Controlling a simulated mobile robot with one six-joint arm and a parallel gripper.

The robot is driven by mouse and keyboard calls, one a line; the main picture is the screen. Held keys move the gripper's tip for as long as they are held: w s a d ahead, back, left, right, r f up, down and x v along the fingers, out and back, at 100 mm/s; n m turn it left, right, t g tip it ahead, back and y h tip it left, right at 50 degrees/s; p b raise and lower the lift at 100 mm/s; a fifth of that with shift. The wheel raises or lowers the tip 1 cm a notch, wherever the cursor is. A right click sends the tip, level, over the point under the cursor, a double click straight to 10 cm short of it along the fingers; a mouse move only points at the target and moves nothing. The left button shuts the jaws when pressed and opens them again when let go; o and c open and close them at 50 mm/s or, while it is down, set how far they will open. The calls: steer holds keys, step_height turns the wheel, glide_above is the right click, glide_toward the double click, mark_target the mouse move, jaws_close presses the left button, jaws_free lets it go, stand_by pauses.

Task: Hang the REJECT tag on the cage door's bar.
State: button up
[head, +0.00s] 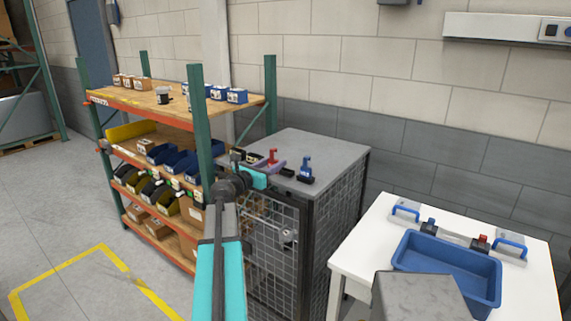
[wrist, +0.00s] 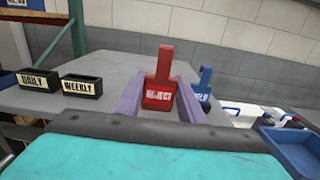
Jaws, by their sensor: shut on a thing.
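The red REJECT tag (wrist: 160,88) stands upright between the two purple fingers of my gripper (wrist: 159,97) in the wrist view, its white lettering facing the camera. My gripper is shut on it. In the head view the red tag (head: 272,157) shows at the fingers (head: 270,167), over the front part of the grey cage top (head: 325,148). I cannot tell whether the tag still touches that top. The mesh cage door (head: 268,245) is below my gripper, with a latch (head: 289,237) at its right. My arm hides part of the door, and I cannot make out its bar clearly.
A blue tag (head: 305,170) stands on the cage top right of my gripper. Black DAILY (wrist: 34,81) and WEEKLY (wrist: 82,86) trays stand left of it. A loaded shelf rack (head: 160,95) is at left, and a white table (head: 380,215) with a blue bin (head: 447,268) at right.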

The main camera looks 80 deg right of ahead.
steer(key=shift+a, duration=0.2)
stand_by(0.3)
steer(key=shift+s+a, duration=0.1)
steer(key=shift+s, duration=0.05)
steer(key=w+a+f+b, duration=0.4)
steer(key=a+f+b, duration=0.1)
steer(key=f, duration=0.3)
steer(key=w+a+f+b, duration=0.4)
steer(key=f+b, duration=0.3)
steer(key=f, duration=0.2)
steer(key=w+a+f+b, duration=0.4)
steer(key=a+f+b, duration=0.1)
steer(key=f, duration=0.4)
steer(key=shift+a+f+b, duration=0.25)
steer(key=shift+a+b, duration=0.1)
steer(key=shift+b, duration=0.55)
steer(key=shift+w, duration=0.1)
steer(key=shift+d, duration=0.1)
